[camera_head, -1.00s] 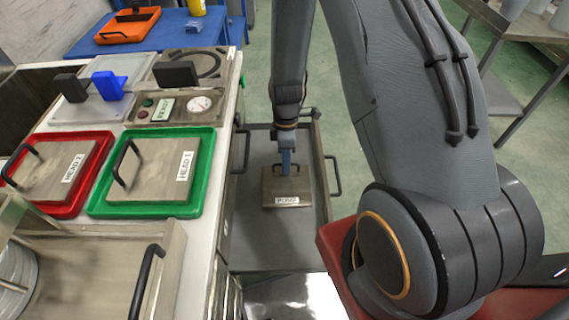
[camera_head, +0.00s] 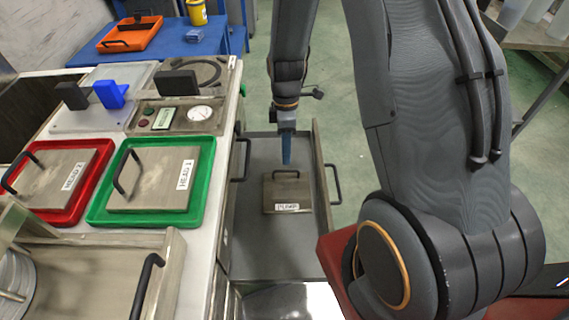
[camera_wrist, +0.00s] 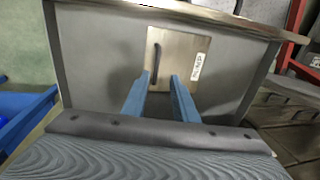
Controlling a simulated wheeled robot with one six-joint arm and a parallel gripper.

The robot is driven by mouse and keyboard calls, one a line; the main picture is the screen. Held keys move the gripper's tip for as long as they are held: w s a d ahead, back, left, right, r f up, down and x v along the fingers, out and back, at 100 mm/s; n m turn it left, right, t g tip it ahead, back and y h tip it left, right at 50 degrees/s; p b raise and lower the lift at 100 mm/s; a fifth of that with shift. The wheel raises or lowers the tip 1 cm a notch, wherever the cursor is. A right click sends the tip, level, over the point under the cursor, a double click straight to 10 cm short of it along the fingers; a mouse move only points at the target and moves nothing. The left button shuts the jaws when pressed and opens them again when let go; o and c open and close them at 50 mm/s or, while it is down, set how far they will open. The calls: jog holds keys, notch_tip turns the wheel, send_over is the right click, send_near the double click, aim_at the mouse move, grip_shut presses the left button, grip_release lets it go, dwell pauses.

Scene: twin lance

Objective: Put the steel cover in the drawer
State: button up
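The steel cover (camera_head: 275,194), a square metal plate with a dark bar handle and a small white label, lies flat on the floor of the open drawer (camera_head: 262,255). In the wrist view the cover (camera_wrist: 180,52) lies beyond my fingertips, inside the drawer (camera_wrist: 100,60). My gripper (camera_head: 286,162) is above the cover's far edge in the head view. Its two blue fingers (camera_wrist: 160,76) are apart with nothing between them, clear of the handle.
Left of the drawer, the bench holds a green tray (camera_head: 208,176) and a red tray (camera_head: 98,172), each with a labelled metal plate. A gauge panel (camera_head: 178,116) stands behind them. A blue table (camera_head: 160,46) with an orange tray (camera_head: 130,46) is farther back.

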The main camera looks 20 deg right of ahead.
jog(key=s+d+r+m+t, duration=0.1)
jog(key=s+d+r+m, duration=0.1)
jog(key=s+r+m, duration=0.6)
jog(key=s+d+r+m+t, duration=0.1)
jog(key=s+d+r+m, duration=0.2)
jog(key=s+r+m, duration=0.4)
notch_tip(320, 180, up, 5)
jog(key=shift+s+d+r+m+h, duration=0.1)
jog(key=shift+s+d+m+h, duration=0.25)
jog(key=shift+m, duration=0.55)
